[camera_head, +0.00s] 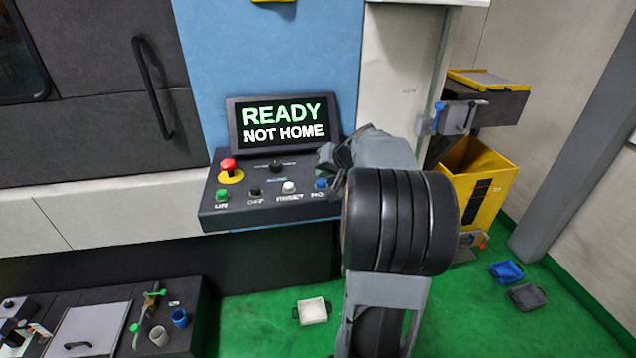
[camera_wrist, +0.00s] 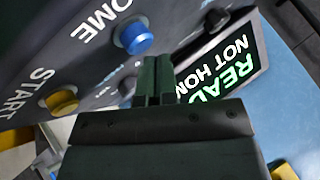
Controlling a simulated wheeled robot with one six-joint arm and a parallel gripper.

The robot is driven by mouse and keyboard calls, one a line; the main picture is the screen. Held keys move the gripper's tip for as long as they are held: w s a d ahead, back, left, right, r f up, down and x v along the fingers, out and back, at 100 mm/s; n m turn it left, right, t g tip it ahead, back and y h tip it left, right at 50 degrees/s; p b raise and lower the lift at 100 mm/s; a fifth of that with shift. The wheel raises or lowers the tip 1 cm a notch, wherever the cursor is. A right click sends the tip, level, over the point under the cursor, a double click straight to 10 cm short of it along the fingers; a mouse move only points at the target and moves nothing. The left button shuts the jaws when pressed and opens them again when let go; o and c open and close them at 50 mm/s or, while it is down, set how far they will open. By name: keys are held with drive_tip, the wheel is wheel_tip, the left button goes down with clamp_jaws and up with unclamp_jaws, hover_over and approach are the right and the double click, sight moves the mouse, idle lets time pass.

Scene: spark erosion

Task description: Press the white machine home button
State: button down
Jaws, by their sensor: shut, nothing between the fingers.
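The control panel (camera_head: 240,213) carries a row of buttons. The button labelled HOME is blue, not white; it shows in the wrist view (camera_wrist: 134,38) and in the head view (camera_head: 320,184), where my arm partly covers its label. The white button (camera_head: 289,187) stands left of it over a label that reads RESET. My gripper (camera_wrist: 155,62) is shut and empty, its fingertips in front of the panel near the blue button. I see no contact. In the head view my wrist hides the right part of the panel.
A screen (camera_head: 285,122) above the panel reads READY, NOT HOME. A red stop button (camera_head: 228,165) and a green ON button (camera_head: 222,195) are at the left. A yellow START button (camera_wrist: 62,102) is beyond HOME. A yellow bin (camera_head: 470,185) stands at right.

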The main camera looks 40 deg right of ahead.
sight(323, 180)
drive_tip(key=shift+f+b, duration=0.4)
drive_tip(key=shift+b, duration=0.15)
idle(0.5)
drive_tip(key=shift+r, duration=0.1)
idle(0.3)
drive_tip(key=shift+r+p, duration=0.4)
drive_tip(key=shift+r, duration=0.3)
drive_tip(key=shift+r+p, duration=1.55)
drive_tip(key=shift+r, duration=1)
